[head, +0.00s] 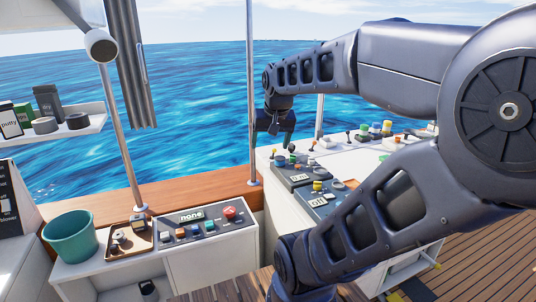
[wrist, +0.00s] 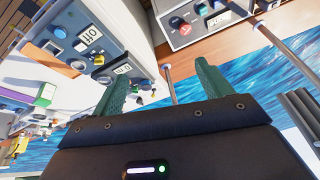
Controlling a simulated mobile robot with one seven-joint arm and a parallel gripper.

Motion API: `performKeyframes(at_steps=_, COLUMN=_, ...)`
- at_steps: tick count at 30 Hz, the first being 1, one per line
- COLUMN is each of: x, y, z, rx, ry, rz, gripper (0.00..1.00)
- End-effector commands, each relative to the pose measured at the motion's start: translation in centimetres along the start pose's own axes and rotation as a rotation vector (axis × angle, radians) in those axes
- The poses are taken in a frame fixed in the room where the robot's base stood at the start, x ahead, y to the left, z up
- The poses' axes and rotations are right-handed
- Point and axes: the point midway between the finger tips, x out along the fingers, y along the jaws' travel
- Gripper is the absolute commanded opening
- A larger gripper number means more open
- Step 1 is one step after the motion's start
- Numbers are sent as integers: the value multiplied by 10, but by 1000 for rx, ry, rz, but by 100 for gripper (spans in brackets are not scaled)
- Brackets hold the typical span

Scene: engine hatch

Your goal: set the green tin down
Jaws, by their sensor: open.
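My gripper (head: 275,138) hangs over the far end of the white console, in front of the sea. In the wrist view its two green-grey fingers (wrist: 162,78) are spread apart, with nothing between them. A green container (head: 24,116), possibly the green tin, stands on the shelf at the far left, partly hidden behind the putty container. It is well away from my gripper. No green tin can be made out in the wrist view.
The white shelf (head: 60,132) also holds a white putty container (head: 9,121), a dark box and dark rolls. A teal bucket (head: 71,237), a wooden tray (head: 126,240) and a button panel (head: 200,228) stand below. Panels and small items crowd the console (head: 365,157).

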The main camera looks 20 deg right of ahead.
Motion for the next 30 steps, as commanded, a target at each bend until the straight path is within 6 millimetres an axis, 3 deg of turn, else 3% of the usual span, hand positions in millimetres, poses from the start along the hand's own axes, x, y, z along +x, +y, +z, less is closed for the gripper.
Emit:
performKeyframes(at_steps=3, x=1, y=-9, z=28, rx=-140, ry=19, rz=-9, gripper=78)
performKeyframes(at_steps=9, x=4, y=-13, z=48, rx=-247, ry=30, rz=-14, gripper=78)
performKeyframes(at_steps=30, x=4, y=-13, z=49, rx=-252, ry=31, rz=-14, gripper=78)
